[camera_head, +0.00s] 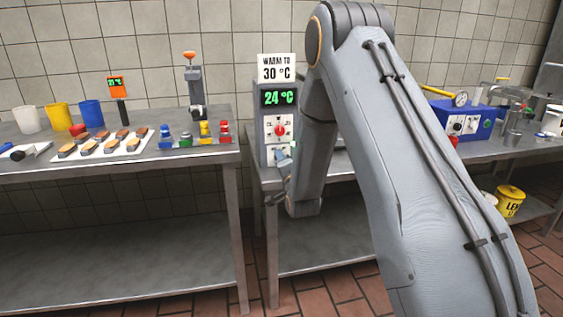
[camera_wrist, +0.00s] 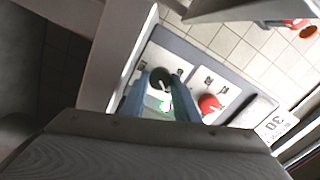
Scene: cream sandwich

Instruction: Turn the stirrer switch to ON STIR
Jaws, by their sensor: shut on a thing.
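The stirrer switch is a black round knob (camera_wrist: 158,76) on a white panel of the grey heater unit (camera_head: 262,150). In the wrist view my gripper (camera_wrist: 160,88) has its two blue-grey fingers on either side of this knob, shut on it. A small green light shows between the fingers. A red dial (camera_wrist: 208,103) sits on the panel beside it and also shows in the head view (camera_head: 280,130). In the head view my gripper (camera_head: 284,165) is low at the unit's front, partly hidden by my arm. The switch's pointer and labels are too small to read.
The unit's display (camera_head: 278,97) reads 24 °C under a sign (camera_head: 277,67) saying WARM TO 30 °C. A left table (camera_head: 205,157) bears cups, trays of small pieces and coloured items. A blue machine (camera_head: 462,120) stands right of my arm.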

